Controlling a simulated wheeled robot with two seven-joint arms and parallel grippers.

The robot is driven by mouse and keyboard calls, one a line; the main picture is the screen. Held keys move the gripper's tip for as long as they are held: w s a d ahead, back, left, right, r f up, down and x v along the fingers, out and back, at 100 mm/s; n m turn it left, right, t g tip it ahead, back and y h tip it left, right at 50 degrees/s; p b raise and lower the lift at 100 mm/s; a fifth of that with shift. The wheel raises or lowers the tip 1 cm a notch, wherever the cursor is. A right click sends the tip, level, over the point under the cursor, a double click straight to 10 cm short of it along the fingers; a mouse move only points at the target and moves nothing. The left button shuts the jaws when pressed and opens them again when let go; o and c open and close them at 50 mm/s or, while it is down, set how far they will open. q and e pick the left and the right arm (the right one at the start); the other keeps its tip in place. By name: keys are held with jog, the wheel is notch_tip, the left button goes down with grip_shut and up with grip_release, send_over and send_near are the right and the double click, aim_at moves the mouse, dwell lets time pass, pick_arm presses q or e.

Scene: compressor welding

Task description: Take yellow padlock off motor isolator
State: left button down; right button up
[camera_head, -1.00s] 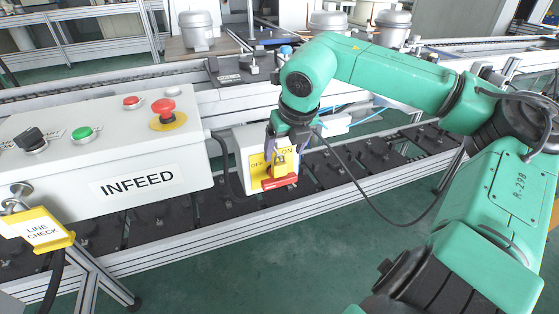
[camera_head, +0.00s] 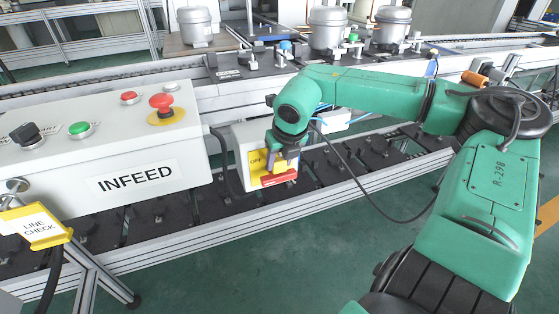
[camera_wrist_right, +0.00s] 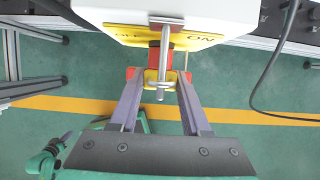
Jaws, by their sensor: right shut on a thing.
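The isolator is a white box (camera_head: 243,147) with a yellow OFF/ON plate (camera_head: 256,162) and a red handle (camera_head: 279,178). In the head view my right gripper (camera_head: 284,163) points down in front of the plate, just above the handle, and covers most of the lock area. In the right wrist view its two fingers (camera_wrist_right: 158,84) close from both sides around a small yellow piece, seemingly the yellow padlock (camera_wrist_right: 150,76), partly hidden behind a metal bar and pin (camera_wrist_right: 163,70). The red handle shows behind the fingertips.
A white INFEED box (camera_head: 110,150) with buttons and a red emergency stop (camera_head: 161,106) stands left of the isolator.

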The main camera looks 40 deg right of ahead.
grip_shut()
jog(key=o, duration=0.5)
grip_release()
grip_shut()
jog(key=shift+s+f, duration=0.1)
